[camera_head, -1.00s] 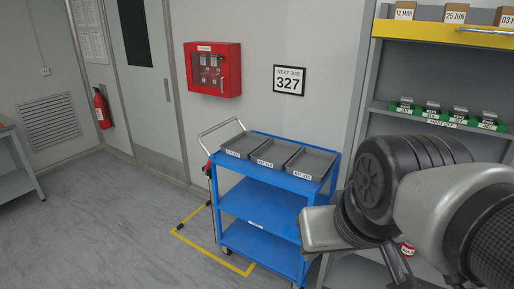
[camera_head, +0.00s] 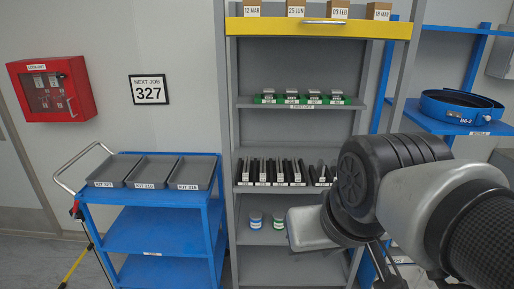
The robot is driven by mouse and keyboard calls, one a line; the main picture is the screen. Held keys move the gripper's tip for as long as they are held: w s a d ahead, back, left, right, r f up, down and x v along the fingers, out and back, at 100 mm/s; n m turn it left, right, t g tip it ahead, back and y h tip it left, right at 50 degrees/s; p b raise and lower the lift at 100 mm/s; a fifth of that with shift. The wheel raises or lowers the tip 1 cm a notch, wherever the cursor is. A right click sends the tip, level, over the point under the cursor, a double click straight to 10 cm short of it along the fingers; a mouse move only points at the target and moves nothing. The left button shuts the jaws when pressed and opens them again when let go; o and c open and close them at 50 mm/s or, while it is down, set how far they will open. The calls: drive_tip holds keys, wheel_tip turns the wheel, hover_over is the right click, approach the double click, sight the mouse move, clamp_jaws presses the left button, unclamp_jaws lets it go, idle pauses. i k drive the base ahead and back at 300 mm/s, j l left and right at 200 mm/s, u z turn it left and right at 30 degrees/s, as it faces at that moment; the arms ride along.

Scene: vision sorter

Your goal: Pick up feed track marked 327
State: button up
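A framed sign (camera_head: 149,90) on the wall reads "NEXT JOB 327". Several black, upright slotted pieces (camera_head: 272,170) stand in a row on the middle shelf of the grey rack, with small white labels below them. Several grey metal pieces sit in green holders (camera_head: 291,99) on the shelf above, also labelled. The labels are too small to read surely, so I cannot tell which piece is marked 327. My arm (camera_head: 425,195) fills the lower right and covers the right end of the middle shelf. My gripper's fingers cannot be made out, and nothing is seen held.
A blue cart (camera_head: 150,235) with several grey kit trays (camera_head: 153,170) on top stands left of the rack. A yellow top shelf (camera_head: 318,28) holds small dated boxes. Two small jars (camera_head: 256,221) stand below the black pieces. Blue shelving (camera_head: 450,122) at right holds a blue ring (camera_head: 461,107).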

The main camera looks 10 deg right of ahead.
sight(279, 171)
drive_tip(key=z, duration=0.2)
drive_tip(key=i, duration=1)
drive_tip(key=i+j+z, duration=0.1)
drive_tip(key=i, duration=0.85)
